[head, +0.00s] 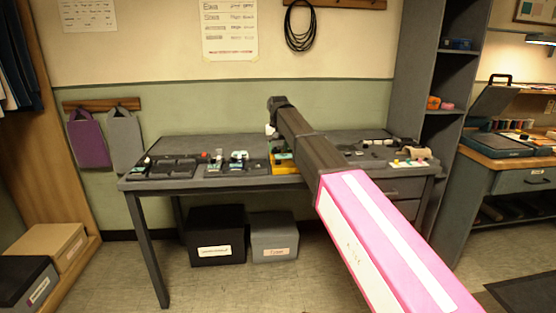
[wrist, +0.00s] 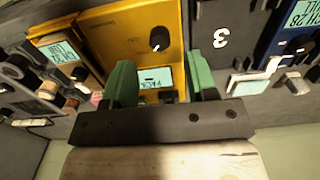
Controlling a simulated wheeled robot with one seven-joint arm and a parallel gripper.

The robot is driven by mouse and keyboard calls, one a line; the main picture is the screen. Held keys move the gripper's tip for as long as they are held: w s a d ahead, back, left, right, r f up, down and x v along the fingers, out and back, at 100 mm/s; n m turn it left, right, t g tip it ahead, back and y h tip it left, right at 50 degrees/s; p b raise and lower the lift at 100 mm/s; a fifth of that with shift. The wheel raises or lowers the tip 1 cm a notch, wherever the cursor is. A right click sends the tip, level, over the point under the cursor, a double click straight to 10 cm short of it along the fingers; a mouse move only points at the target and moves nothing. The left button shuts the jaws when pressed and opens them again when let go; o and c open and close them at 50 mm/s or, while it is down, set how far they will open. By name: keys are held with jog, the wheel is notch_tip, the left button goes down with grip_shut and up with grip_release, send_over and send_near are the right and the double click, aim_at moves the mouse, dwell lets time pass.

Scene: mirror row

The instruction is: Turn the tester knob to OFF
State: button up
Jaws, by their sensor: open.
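The yellow tester (wrist: 175,18) fills the upper middle of the wrist view, seen upside down. Its round black knob (wrist: 159,39) carries a small white mark near its lower edge. Small print beside the knob is too blurred to read. A pale display (wrist: 153,79) with dark letters lies below the knob. My gripper (wrist: 160,62) has its two green fingers apart, one on each side of the display, with nothing between them. The knob is beyond the fingertips, apart from them. In the head view the tester (head: 283,161) stands on the bench, partly hidden by my arm.
The dark bench (head: 150,178) has more panels left and right. Two boxes (head: 217,236) (head: 275,233) stand beneath.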

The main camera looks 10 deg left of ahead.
aim_at(278, 160)
jog(key=shift+f, duration=2.45)
jog(key=c, duration=0.9)
